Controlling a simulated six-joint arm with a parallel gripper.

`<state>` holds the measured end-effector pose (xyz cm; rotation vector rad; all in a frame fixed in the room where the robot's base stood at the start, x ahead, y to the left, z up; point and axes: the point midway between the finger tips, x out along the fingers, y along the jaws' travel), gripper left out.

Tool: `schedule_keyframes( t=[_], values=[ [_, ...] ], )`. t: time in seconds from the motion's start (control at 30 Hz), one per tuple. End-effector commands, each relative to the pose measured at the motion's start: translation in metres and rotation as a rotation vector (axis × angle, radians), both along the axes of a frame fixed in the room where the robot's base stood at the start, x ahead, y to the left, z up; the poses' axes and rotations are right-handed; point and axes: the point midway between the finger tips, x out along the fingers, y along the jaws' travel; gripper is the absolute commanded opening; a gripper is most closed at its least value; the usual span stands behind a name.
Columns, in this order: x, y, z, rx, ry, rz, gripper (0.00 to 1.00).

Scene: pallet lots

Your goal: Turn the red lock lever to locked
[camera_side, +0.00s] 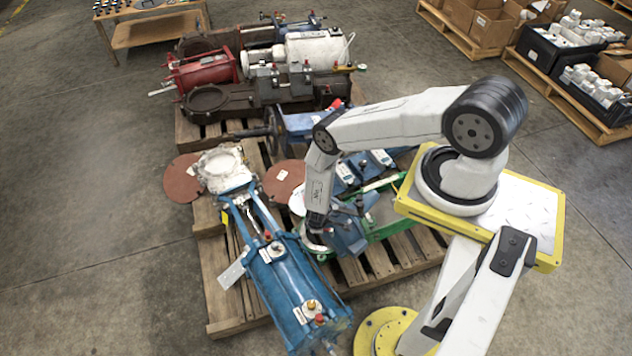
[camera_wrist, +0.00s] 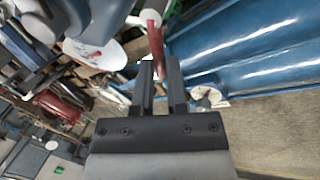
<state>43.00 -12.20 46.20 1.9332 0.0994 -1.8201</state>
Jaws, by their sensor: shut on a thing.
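The red lock lever (camera_wrist: 155,42) shows in the wrist view as a narrow red bar with a pale round end at its top. Its lower end lies between the two dark fingers of my gripper (camera_wrist: 159,72), which are shut on it. In the side view my gripper (camera_side: 317,236) points down beside the blue cylinder actuator (camera_side: 291,277). The lever cannot be made out there, as my wrist and gripper cover that spot. I cannot tell the lever's lock position.
Blue and green actuator parts crowd close around my gripper on the wooden pallet (camera_side: 222,268). A red cylinder (camera_side: 203,71) and a white cylinder (camera_side: 312,50) lie at the back. Brown discs (camera_side: 183,178) lie at the left. The floor at the left is clear.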

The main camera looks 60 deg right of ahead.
Motion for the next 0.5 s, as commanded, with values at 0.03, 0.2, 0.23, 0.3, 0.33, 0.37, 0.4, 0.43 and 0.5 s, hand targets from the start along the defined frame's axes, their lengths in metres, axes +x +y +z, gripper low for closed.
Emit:
schedule_keyframes(
  t=[0.03, 0.2, 0.23, 0.3, 0.33, 0.37, 0.4, 0.43, 0.5],
  values=[
    [-0.0008, -0.0015, 0.0001, -0.005, 0.000, -0.010, 0.00],
    [-0.0007, -0.0019, 0.0001, -0.006, -0.002, -0.021, 0.00],
    [-0.0007, -0.0020, 0.0002, -0.006, -0.002, -0.021, 0.00],
    [-0.0008, -0.0021, 0.0002, -0.006, -0.002, -0.021, 0.00],
    [-0.0008, -0.0021, 0.0002, -0.006, -0.002, -0.021, 0.00],
    [-0.0008, -0.0021, 0.0002, -0.006, -0.002, -0.022, 0.00],
    [-0.0008, -0.0021, 0.0002, -0.006, -0.002, -0.022, 0.00],
    [-0.0008, -0.0021, 0.0002, -0.006, -0.002, -0.022, 0.00],
    [-0.0008, -0.0021, 0.0001, -0.006, -0.002, -0.022, 0.24]
  ],
)
